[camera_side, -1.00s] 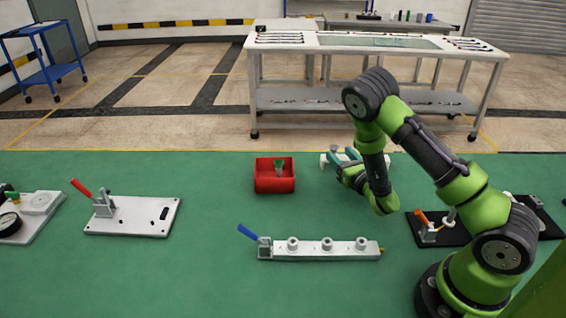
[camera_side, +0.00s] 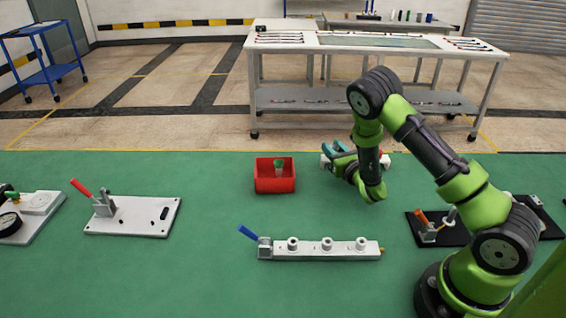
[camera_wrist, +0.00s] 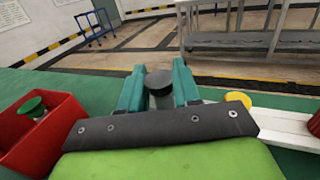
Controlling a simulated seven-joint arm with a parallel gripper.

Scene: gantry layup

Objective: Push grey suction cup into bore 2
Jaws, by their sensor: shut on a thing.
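The grey suction cup (camera_wrist: 159,82), dark-topped, stands between the two teal fingers of my gripper (camera_wrist: 158,92) in the wrist view. My gripper is shut on it. The white bar (camera_side: 310,254) lies on the green table, well apart from my gripper. It carries three round raised bores in a row; the middle one (camera_side: 327,244) is presumably bore 2. A blue lever (camera_side: 248,232) stands at the bar's left end.
A red bin (camera_side: 275,184) holds a green cup (camera_wrist: 34,106). A white plate with a red lever (camera_side: 132,216) lies left; a black fixture (camera_side: 452,229) lies right.

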